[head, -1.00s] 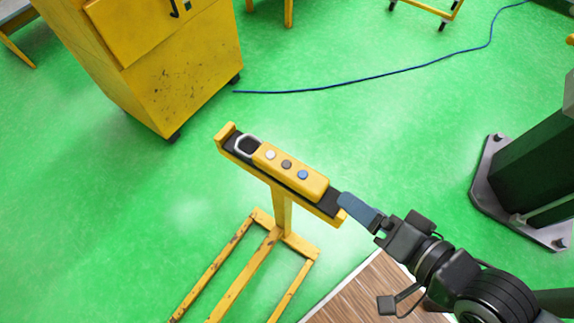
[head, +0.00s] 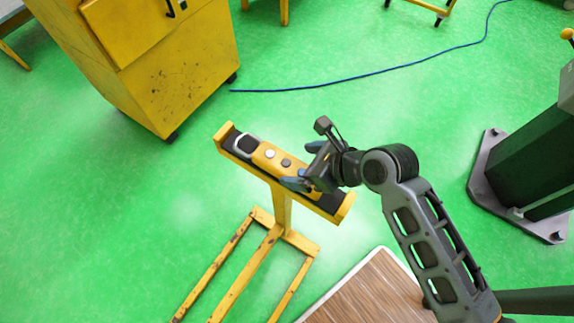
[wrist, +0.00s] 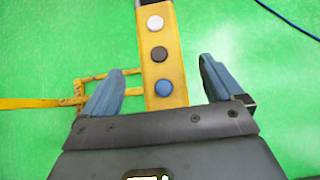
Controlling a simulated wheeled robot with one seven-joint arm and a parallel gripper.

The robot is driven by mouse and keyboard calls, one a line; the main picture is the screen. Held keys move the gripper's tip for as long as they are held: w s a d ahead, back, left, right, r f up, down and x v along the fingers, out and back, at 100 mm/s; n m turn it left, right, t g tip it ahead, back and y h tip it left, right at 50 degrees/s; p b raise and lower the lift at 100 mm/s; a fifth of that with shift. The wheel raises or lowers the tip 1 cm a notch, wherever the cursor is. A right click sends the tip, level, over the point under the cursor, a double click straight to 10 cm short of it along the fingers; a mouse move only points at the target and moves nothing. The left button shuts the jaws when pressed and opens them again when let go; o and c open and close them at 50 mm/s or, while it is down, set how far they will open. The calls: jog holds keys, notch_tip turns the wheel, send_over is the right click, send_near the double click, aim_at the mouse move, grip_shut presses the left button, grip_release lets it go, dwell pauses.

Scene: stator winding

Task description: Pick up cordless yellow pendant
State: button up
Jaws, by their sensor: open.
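The yellow pendant (head: 264,156) lies on the dark top of a yellow stand (head: 225,131). It has white, dark and blue buttons and a grey ring at its far left end. In the head view my gripper (head: 300,166) is over the pendant's near right part and hides the blue button. In the wrist view the pendant (wrist: 157,70) runs up the middle, with all three buttons showing. My gripper (wrist: 160,88) is open, one blue finger on each side of the pendant, with gaps between. I cannot tell the fingers' height against it.
A yellow cabinet (head: 165,75) stands at the upper left. A blue cable (head: 350,80) lies on the green floor. A dark column base (head: 520,190) is at the right, and a wood-topped surface (head: 370,290) is at the bottom. The floor left of the stand is clear.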

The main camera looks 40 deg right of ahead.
aim_at(288, 165)
jog(key=shift+x, duration=3.1)
jog(key=shift+s+f, duration=0.1)
jog(key=shift+s, duration=0.05)
jog(key=c, duration=1.3)
jog(key=shift+c, duration=0.6)
